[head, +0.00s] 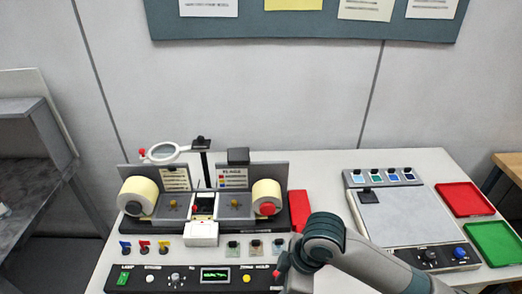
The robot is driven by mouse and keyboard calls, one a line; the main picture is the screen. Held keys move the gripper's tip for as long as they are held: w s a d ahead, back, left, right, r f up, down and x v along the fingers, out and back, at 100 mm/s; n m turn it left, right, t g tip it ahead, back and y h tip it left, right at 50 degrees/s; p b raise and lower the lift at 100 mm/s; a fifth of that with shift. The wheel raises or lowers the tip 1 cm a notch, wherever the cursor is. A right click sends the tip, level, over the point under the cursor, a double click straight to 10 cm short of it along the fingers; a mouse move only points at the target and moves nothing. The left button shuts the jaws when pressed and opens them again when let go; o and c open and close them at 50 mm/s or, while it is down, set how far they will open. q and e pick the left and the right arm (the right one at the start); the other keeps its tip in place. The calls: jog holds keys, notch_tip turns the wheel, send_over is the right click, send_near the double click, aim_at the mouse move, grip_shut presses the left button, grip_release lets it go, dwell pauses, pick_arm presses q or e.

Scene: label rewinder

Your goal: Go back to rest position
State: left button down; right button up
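The label rewinder (205,222) stands on the white table, with a cream label roll (138,196) on its left spindle and another roll (267,194) with a red hub on its right. My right arm (325,238) comes in from the lower right and bends at a joint just right of the rewinder's front panel. Its far end drops toward the bottom edge, and I see no gripper fingers there. My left arm and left gripper are out of the picture.
The control panel (200,278) has a lit green display. Behind my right arm lie a red block (299,206), a grey flat unit (405,214), a red tray (465,199) and a green tray (494,242). The table's back middle is clear.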

jog(key=s+d+f+m+t+h, duration=0.2)
jog(key=s+d+f+m, duration=0.45)
jog(key=s+d, duration=0.2)
jog(key=s+d+f+m+t+h, duration=0.1)
jog(key=s+d+f+m, duration=0.5)
jog(key=s+d+m, duration=0.25)
notch_tip(320, 180, down, 35)
jog(key=s+n+g+b, duration=0.1)
jog(key=b, duration=0.7)
jog(key=s+d+f+b, duration=0.2)
jog(key=s+f+b, duration=0.2)
jog(key=s+f, duration=0.5)
jog(key=s+d+f+g+b, duration=0.1)
jog(key=s+f+b, duration=0.2)
jog(key=s+f, duration=0.6)
notch_tip(320, 180, down, 7)
jog(key=shift+d+f+b, duration=0.15)
jog(key=shift+d+b, duration=0.2)
